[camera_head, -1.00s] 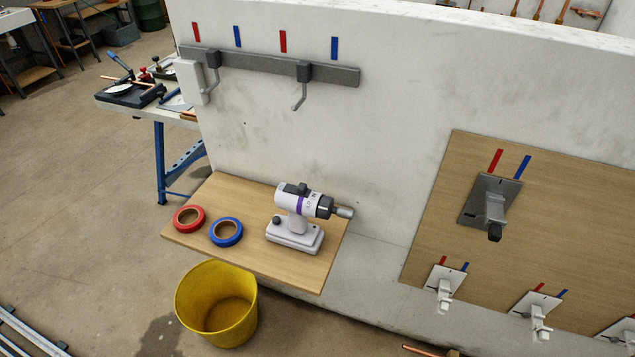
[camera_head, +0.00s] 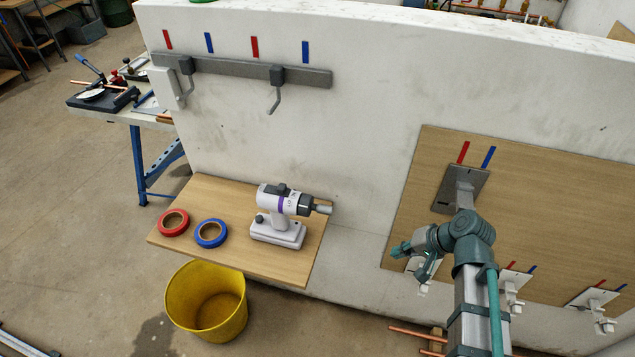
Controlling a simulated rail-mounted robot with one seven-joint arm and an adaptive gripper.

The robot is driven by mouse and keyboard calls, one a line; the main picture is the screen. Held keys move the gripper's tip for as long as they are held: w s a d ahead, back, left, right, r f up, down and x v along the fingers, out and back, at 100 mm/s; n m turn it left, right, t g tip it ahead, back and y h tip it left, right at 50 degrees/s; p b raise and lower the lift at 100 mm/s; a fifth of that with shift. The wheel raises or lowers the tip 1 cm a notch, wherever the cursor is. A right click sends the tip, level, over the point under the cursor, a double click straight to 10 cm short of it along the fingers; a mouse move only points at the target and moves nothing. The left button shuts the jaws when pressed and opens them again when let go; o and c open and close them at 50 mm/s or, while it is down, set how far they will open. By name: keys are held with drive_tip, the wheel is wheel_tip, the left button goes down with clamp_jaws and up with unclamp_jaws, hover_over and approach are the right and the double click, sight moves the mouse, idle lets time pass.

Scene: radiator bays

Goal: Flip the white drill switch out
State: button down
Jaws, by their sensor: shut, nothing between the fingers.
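The white drill (camera_head: 285,214) stands upright on its base on a wooden shelf (camera_head: 215,189), with its grey chuck pointing right. It has a purple band, a dark part on top of the body and a small dark knob at the back of the handle. I cannot tell which of these is the switch. My gripper (camera_head: 402,250) is at the end of my arm, right of the drill and apart from it, in front of the wooden wall panel. It is shut and holds nothing. It hides part of a small white bracket on the panel.
A red tape roll (camera_head: 173,214) and a blue tape roll (camera_head: 206,241) lie left of the drill. A yellow bucket (camera_head: 178,300) stands below the shelf. A grey rail (camera_head: 230,72) with hooks is on the wall above. A grey bracket plate (camera_head: 447,190) is near my arm.

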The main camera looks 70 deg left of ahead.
drive_tip(key=s+a+r+g, duration=0.1)
drive_tip(key=s+a+r, duration=0.2)
drive_tip(key=r, duration=0.4)
drive_tip(key=s+a+r+n+g+y, duration=0.1)
drive_tip(key=s+a+r+g, duration=0.1)
drive_tip(key=r, duration=0.5)
drive_tip(key=s+a+r+g+y, duration=0.1)
drive_tip(key=s+a+r+g, duration=0.1)
drive_tip(key=s+a+r, duration=0.2)
wheel_tip(320, 180, up, 3)
drive_tip(key=shift+s+a+n+p, duration=0.3)
drive_tip(key=shift+s+a+p, duration=0.1)
drive_tip(key=shift+s, duration=0.6)
drive_tip(key=p, duration=0.3)
approach(286, 190)
drive_tip(key=f, duration=0.1)
drive_tip(key=s+f, duration=0.1)
drive_tip(key=a+f, duration=0.1)
drive_tip(key=shift+s+f, duration=0.1)
drive_tip(key=shift+s, duration=0.15)
drive_tip(key=shift+s+a+p, duration=0.95)
drive_tip(key=shift+s+a, duration=0.3)
drive_tip(key=shift+s, duration=0.2)
drive_tip(key=shift+f, duration=0.1)
